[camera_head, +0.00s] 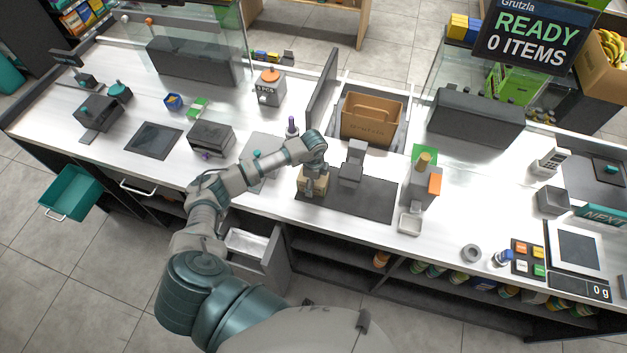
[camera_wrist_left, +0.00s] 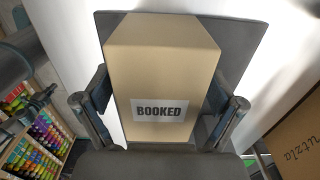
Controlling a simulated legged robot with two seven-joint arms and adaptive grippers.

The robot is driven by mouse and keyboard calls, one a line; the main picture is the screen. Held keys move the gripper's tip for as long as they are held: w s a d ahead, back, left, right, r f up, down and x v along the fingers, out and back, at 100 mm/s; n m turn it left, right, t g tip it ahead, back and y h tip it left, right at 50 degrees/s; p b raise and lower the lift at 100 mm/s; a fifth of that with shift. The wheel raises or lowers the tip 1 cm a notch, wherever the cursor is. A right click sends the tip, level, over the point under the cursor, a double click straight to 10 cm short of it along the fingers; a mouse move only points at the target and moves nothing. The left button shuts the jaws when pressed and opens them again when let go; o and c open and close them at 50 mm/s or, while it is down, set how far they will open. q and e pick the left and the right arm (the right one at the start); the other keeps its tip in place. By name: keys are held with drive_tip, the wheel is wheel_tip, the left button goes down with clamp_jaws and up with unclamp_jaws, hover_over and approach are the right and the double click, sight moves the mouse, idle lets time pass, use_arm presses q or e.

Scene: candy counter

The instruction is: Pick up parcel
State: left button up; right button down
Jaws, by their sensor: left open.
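The parcel (camera_head: 312,183) is a small tan box on the left end of a dark mat (camera_head: 372,205) on the counter. In the left wrist view the parcel (camera_wrist_left: 160,75) carries a white label reading BOOKED. My left gripper (camera_head: 313,180) is over the parcel in the head view, hiding part of it. In the left wrist view its two fingers (camera_wrist_left: 165,112) are apart, one on each side of the parcel. I cannot tell whether they touch it. My right gripper is not in view.
A grey stand (camera_head: 352,165) rises from the mat close to the right of the parcel. A brown open box (camera_head: 369,120) marked Grutzla stands behind. A dispenser with an orange panel (camera_head: 422,186) stands right of the mat. An open drawer (camera_head: 256,250) juts out at the front.

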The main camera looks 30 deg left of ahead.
use_arm(q)
drive_tip(key=shift+a, duration=0.15)
drive_tip(key=c, duration=1.4)
drive_tip(key=shift+c, duration=1.2)
drive_tip(key=shift+r, duration=0.1)
